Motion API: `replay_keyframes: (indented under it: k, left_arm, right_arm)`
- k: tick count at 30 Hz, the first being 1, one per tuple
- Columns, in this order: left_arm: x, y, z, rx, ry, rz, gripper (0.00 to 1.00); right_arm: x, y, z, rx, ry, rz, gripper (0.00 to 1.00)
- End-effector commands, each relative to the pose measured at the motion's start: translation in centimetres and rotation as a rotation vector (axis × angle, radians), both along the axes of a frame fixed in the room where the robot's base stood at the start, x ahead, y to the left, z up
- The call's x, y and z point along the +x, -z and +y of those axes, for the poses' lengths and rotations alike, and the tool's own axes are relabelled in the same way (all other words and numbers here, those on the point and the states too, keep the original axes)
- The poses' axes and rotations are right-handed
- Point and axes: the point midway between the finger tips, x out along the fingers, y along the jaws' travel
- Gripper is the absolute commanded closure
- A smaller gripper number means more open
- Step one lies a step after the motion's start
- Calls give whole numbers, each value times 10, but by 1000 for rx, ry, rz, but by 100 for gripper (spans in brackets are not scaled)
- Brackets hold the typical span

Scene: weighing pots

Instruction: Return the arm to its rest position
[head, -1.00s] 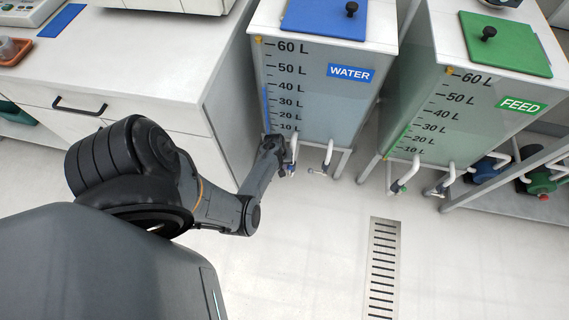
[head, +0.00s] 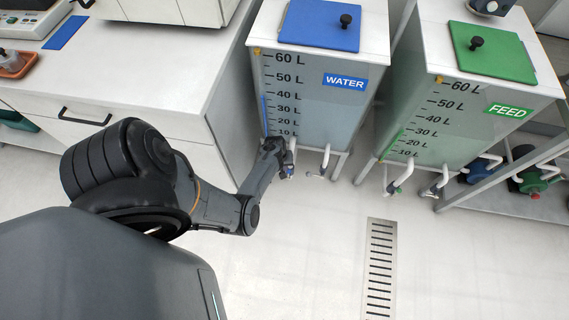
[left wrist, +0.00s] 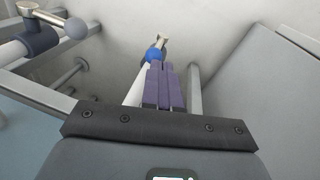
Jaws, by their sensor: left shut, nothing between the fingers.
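My left arm reaches in from the left to the lower front of the water tank (head: 325,112). My left gripper (head: 284,168) is small and partly hidden there, beside the tank's white outlet pipes. In the left wrist view, the purple-grey fingers of my left gripper (left wrist: 158,85) are together and hold nothing. A blue tap part (left wrist: 154,56) with a metal handle shows just beyond the fingertips. I cannot tell whether the fingers touch it. My right gripper is in neither view.
The pale floor around the drain grate (head: 380,268) is clear. In the left wrist view, a grey-collared pipe (left wrist: 38,38) is at upper left.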

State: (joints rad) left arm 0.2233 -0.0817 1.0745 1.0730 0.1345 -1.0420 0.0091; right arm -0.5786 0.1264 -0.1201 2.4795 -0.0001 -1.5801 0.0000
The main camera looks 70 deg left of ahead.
Motion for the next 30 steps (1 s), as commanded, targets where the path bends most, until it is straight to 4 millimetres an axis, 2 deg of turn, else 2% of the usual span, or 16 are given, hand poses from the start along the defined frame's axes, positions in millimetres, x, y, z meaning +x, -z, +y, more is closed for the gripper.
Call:
replay_keyframes:
  k: [1,12,21,23,26,29,30]
  left_arm:
    - [-1,-13,0,1,1,1,100]
    - [-5,-59,-1,2,11,4,100]
    - [-10,-71,-1,3,16,10,100]
    - [-18,-70,-1,3,15,21,100]
    - [-42,-67,2,7,15,54,100]
    - [-79,-67,7,24,43,115,100]
    - [-95,-73,14,50,71,142,100]
  right_arm:
    - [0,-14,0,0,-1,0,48]
    - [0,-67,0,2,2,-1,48]
    - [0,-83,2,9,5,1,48]
    - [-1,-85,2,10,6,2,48]
    - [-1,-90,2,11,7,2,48]
    - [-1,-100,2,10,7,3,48]
    - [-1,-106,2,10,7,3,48]
